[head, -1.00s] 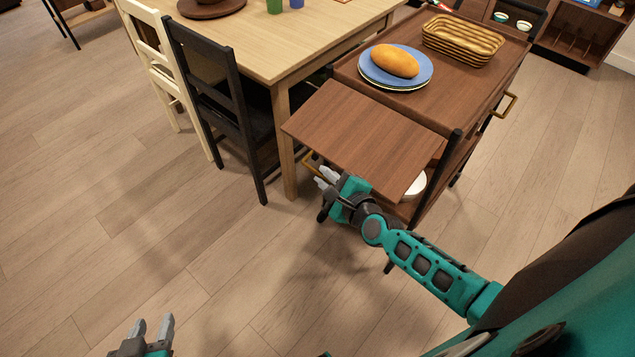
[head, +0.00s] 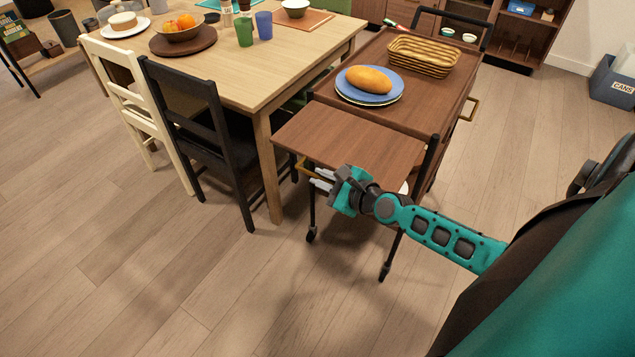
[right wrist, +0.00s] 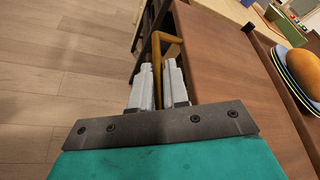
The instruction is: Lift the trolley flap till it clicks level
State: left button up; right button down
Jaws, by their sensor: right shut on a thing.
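The wooden trolley (head: 408,108) stands at the right end of the dining table. Its brown flap (head: 345,140) sticks out from the near end, close to level with the top; I cannot tell whether it is exactly level or latched. My right gripper (head: 316,177) is at the flap's outer edge, shut on a gold handle (head: 303,169). In the right wrist view the handle (right wrist: 157,80) runs between the two fingers, beside the flap (right wrist: 215,55). My left gripper is out of view.
A blue plate (head: 347,91) with a bread loaf (head: 369,79) and a wicker basket (head: 428,58) rest on the trolley top. A black chair (head: 199,128) and the dining table (head: 262,82) stand to the left. The floor in front is clear.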

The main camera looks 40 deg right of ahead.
jog(key=shift+w+r, duration=0.1)
jog(key=shift+r, duration=0.1)
dwell(0.3)
jog(key=c, duration=1.5)
grip_release()
jog(key=shift+s, duration=0.3)
jog(key=shift+b+v, duration=0.3)
jog(key=shift+v, duration=5.95)
jog(key=shift+r, duration=0.1)
